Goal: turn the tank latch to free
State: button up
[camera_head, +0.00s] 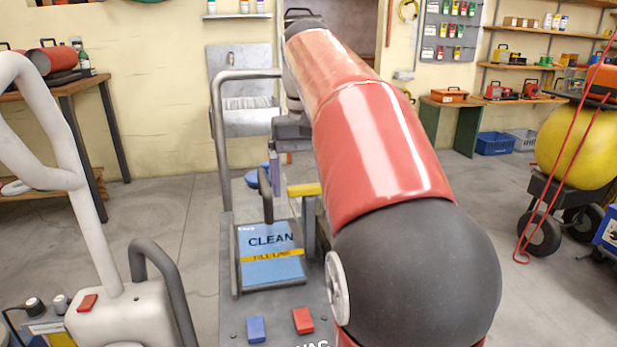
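A short yellow bar (303,189), which may be the tank latch handle, sits on a grey upright just left of my red and black arm. It lies roughly level; its right end is hidden behind my arm. My gripper (274,166) hangs from a dark grey body, pointing down, just above and left of the yellow bar. One finger shows clearly; the other is hard to make out, so its opening cannot be told. I cannot tell whether it touches the bar. Below is a blue tank panel (268,268) marked "CLEAN", with a yellow fill-line strip.
A grey tubular handle (220,150) rises left of the panel. A blue button (256,329) and a red button (303,320) sit on the machine's front. Another machine with a pale pipe (60,170) stands left. A yellow tank (580,150) stands right. Floor between is clear.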

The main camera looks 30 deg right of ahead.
jog(key=c, duration=0.9)
jog(key=shift+r+n+p, duration=0.1)
jog(key=shift+n+p, duration=0.2)
jog(key=shift+p, duration=0.1)
jog(key=shift+n+p, duration=0.7)
jog(key=shift+n, duration=0.3)
jog(key=n+p, duration=0.1)
jog(key=n, duration=0.9)
jog(key=shift+n, duration=2.6)
